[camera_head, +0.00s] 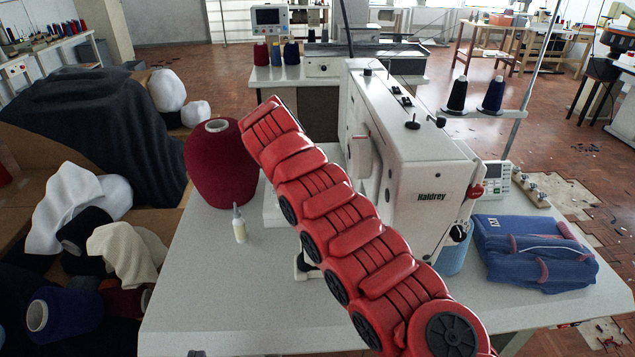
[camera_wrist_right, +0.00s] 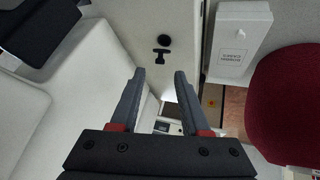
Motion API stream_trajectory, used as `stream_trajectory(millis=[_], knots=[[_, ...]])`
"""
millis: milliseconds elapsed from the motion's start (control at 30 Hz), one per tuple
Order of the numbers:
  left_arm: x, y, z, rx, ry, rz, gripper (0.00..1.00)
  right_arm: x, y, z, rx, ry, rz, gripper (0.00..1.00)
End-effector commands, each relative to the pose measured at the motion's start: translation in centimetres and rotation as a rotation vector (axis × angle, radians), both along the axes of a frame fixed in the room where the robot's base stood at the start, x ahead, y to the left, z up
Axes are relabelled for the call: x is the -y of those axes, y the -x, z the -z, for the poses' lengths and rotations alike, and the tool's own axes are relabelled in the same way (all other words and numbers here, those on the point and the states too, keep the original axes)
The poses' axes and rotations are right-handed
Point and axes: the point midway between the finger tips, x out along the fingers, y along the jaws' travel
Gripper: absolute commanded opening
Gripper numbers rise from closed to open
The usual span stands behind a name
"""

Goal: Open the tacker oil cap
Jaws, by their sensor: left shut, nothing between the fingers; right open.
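The white tacker (camera_head: 420,165), marked "Haldrey", stands on the light table, with small black caps and knobs (camera_head: 412,122) on its top. I cannot tell for sure which is the oil cap. In the right wrist view, a round black cap (camera_wrist_right: 164,40) and a black T-shaped part sit on a white surface just beyond my fingertips. My right gripper (camera_wrist_right: 160,75) is open and empty, apart from both; in the head view my red right arm hides it. My left gripper (camera_head: 197,353) barely shows at the bottom edge, shut and empty, away from the tacker.
A dark red thread cone (camera_head: 212,165) and a small oil bottle (camera_head: 239,224) stand left of the tacker. A blue folded garment (camera_head: 535,250) lies at right. Thread cones (camera_head: 457,95) stand on a rack behind. The front left of the table (camera_head: 200,300) is clear.

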Motion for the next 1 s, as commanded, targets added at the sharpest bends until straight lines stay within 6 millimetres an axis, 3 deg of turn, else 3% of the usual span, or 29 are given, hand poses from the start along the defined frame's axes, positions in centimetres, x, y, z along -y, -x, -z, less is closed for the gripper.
stream_trajectory(millis=[300,433,633,1000], knots=[[0.0,0.0,1.1,0.000,0.000,0.000,0.00,-3.1,4.0,-7.0,0.005,0.000,-0.001,0.46],[0.0,0.0,0.9,0.000,0.000,0.000,0.00,-3.9,5.1,-8.8,0.001,0.000,-0.002,0.46],[0.0,0.0,0.9,0.000,0.000,0.000,0.00,-4.4,5.9,-10.1,0.000,0.001,0.000,0.46],[0.0,0.0,0.6,0.000,0.000,0.000,0.00,-4.5,5.9,-10.3,-0.001,0.000,-0.002,0.48]])
